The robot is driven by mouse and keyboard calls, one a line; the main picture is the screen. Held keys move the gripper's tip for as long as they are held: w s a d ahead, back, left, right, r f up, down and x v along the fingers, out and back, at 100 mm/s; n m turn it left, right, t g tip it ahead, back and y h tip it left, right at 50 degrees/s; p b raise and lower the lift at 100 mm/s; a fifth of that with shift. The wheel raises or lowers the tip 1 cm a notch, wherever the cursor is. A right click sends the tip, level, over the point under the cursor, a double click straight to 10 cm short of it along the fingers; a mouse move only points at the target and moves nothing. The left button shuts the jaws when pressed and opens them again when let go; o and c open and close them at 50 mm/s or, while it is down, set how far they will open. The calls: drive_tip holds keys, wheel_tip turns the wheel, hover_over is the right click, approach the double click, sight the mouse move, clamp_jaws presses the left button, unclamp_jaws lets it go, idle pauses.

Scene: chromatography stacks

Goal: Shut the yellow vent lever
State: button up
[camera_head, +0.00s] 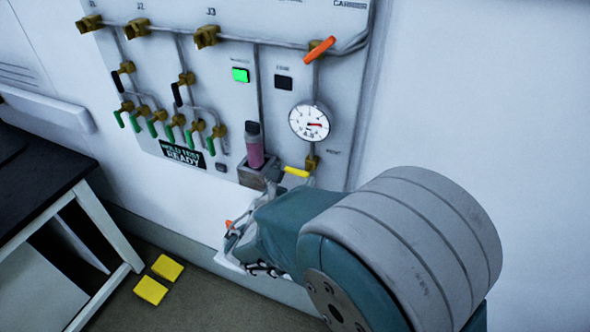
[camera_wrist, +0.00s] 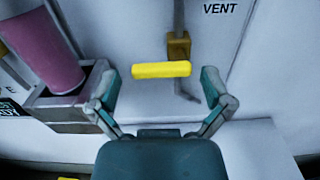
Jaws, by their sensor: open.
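The yellow vent lever (camera_head: 297,172) sits low on the wall panel, on a brass valve (camera_head: 312,161) below the round gauge. In the wrist view the lever (camera_wrist: 161,69) lies nearly level, across the vertical pipe, with the VENT label above right. My gripper (camera_wrist: 160,88) is open in the wrist view, one finger on each side of the lever. The fingers look apart from the lever; how far it is in depth I cannot tell.
A pink cylinder (camera_head: 255,147) stands in a grey holder (camera_head: 247,175) just left of the lever. An orange lever (camera_head: 319,49) is above the gauge (camera_head: 309,122). Several green levers (camera_head: 152,128) are further left. A dark-topped table (camera_head: 35,170) stands at the left.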

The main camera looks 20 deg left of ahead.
drive_tip(key=s+a, duration=0.1)
drive_tip(key=s, duration=0.9)
drive_tip(key=w+d+r+m+g+h, duration=0.1)
drive_tip(key=d+m+g+h, duration=0.4)
drive_tip(key=d+m, duration=0.6)
drive_tip(key=d+r+m+g+h, duration=0.15)
drive_tip(key=d+m+g, duration=0.45)
drive_tip(key=d, duration=1)
drive_tip(key=s+d+r+m+y, duration=0.1)
drive_tip(key=s+d+m+y, duration=0.2)
drive_tip(key=m, duration=0.6)
drive_tip(key=s+d+r+m+g+y, duration=0.1)
drive_tip(key=s+d+r+m+y, duration=0.1)
drive_tip(key=s+m, duration=0.4)
drive_tip(key=shift+s+d+r+m+y, duration=0.35)
drive_tip(key=shift+d+m+y, duration=0.3)
drive_tip(key=shift+m+y, duration=0.8)
